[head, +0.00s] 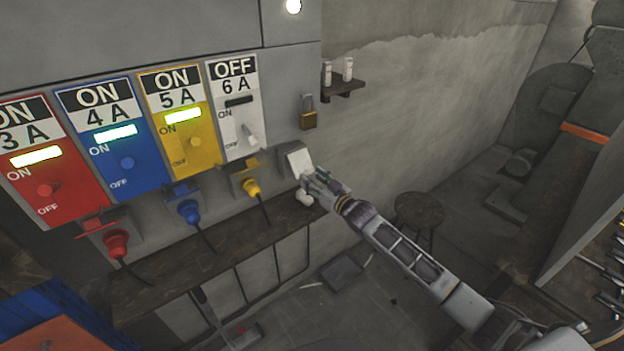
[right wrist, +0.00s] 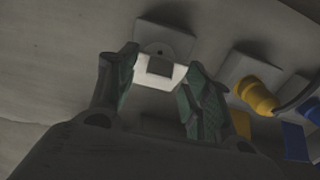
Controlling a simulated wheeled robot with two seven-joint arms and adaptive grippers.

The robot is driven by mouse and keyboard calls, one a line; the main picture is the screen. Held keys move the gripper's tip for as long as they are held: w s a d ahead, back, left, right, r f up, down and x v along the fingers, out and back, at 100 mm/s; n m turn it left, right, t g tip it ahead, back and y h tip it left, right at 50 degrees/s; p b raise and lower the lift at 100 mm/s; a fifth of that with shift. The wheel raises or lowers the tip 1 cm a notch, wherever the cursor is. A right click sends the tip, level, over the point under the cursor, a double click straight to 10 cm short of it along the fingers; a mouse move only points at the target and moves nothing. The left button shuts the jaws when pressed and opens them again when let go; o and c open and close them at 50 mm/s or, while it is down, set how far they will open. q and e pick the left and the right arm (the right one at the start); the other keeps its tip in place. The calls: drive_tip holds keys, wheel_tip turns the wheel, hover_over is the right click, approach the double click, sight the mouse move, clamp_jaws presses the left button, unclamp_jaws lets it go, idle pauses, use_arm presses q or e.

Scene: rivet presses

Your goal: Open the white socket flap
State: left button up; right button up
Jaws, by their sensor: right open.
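The white socket flap (head: 299,157) is on the grey socket box below the white 6 A panel in the head view. It appears to lie down over the socket face. My right gripper (head: 312,181) is just below and right of it. In the right wrist view, the flap (right wrist: 150,79) shows bright between the two spread fingers of my right gripper (right wrist: 162,70), which is open and holds nothing. I cannot tell whether a finger touches the flap. My left gripper is out of view.
A white plug (head: 304,197) is beside my right gripper, near the end of the wooden shelf (head: 230,243). The yellow plug (head: 251,187) sits in the socket to the left. A padlock (head: 308,118) hangs above. A stool (head: 419,208) stands to the right.

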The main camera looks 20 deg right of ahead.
drive_tip(key=shift+w+a, duration=0.15)
drive_tip(key=shift+w, duration=0.25)
clamp_jaws()
idle(0.4)
